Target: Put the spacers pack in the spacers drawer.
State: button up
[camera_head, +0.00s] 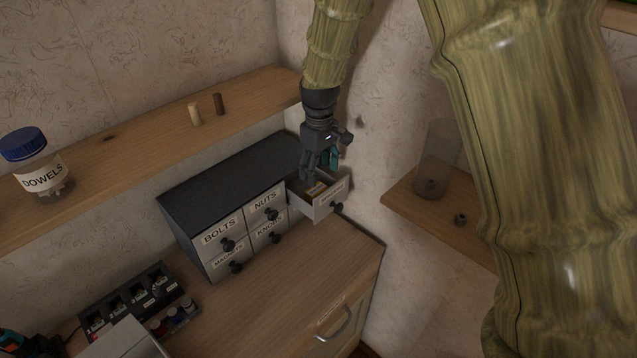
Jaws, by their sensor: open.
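The drawer at the upper right of the dark cabinet is pulled open, and its pale front (326,203) carries a label too small to read surely. A small orange-yellow item (316,189), which may be the spacers pack, lies inside the open drawer. My gripper (319,171) points down over the drawer, just above this item, with its jaws open. Teal patches show by its fingers. I cannot tell whether a finger touches the item, and the gripper hides part of the drawer's inside.
The cabinet (228,180) also has shut drawers labelled bolts, nuts, magnets and knobs. A wooden shelf (150,150) above holds a dowels jar (35,165) and two small pegs. A charger-like rack (130,300) stands front left. A right shelf (415,213) holds a clear container (437,160).

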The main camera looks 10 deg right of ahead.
jog(key=shift+r+b, duration=0.35)
jog(key=shift+r, duration=1.05)
